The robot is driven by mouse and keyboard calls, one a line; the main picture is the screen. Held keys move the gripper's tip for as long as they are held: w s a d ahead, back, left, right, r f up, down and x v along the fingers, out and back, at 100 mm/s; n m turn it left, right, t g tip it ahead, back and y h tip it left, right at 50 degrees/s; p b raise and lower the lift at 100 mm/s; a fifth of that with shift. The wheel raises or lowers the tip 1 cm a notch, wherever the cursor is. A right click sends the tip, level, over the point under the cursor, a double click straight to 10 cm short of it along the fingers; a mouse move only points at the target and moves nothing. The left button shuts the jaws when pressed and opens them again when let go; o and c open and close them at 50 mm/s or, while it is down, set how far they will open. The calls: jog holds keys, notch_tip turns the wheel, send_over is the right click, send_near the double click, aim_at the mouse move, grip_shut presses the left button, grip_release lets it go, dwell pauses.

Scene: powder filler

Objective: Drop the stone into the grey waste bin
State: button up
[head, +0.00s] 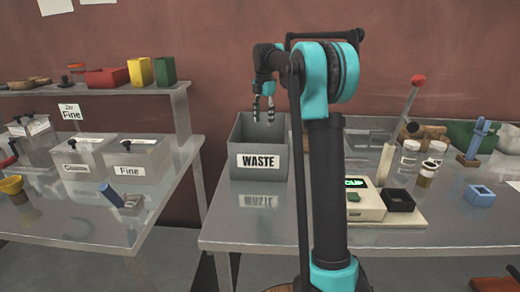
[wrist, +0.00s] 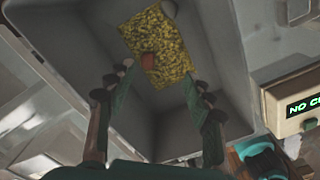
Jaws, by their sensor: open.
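The grey waste bin (head: 245,190), with a WASTE label, stands on the left part of the metal table. My gripper (head: 263,114) points down over the bin's open top, its fingertips near rim height. In the wrist view, my gripper (wrist: 158,80) has its fingers spread with nothing held between them. The wrist view looks into the bin (wrist: 85,45).
A yellow speckled piece (wrist: 160,42) and a small reddish block (wrist: 149,61) lie in the bin. Jars (head: 408,158) are farther right. A left table holds labelled boxes (head: 135,160).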

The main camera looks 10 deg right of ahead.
jog(key=shift+r, duration=0.1)
notch_tip(320, 180, up, 12)
dwell(0.5)
